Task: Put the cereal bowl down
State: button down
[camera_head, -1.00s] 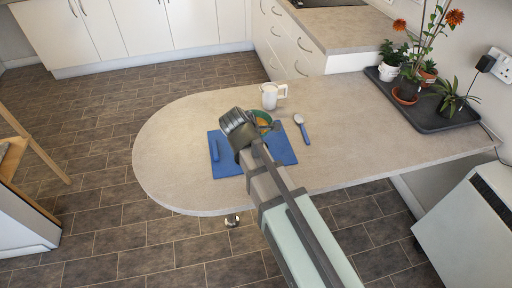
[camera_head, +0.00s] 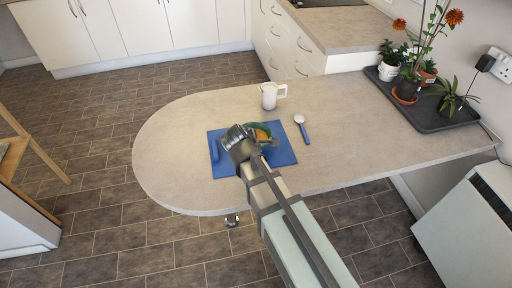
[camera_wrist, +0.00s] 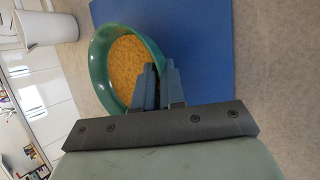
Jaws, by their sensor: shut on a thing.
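The cereal bowl (camera_head: 262,127) is green with orange-brown cereal in it. In the head view it is over the blue placemat (camera_head: 284,157), partly hidden by my wrist. In the wrist view the bowl (camera_wrist: 100,65) is at the upper left, overlapping the edge of the blue mat (camera_wrist: 205,45). My gripper (camera_wrist: 160,70) is shut on the bowl's rim, on the side nearest the wrist camera. I cannot tell if the bowl's base touches the mat.
A white mug (camera_head: 269,96) stands behind the mat. A plant tray (camera_head: 442,108) is far right. The counter's left end is clear.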

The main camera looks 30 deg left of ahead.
jog(key=c, duration=1.2)
grip_release()
jog(key=shift+f, duration=0.1)
jog(key=v, duration=1.2)
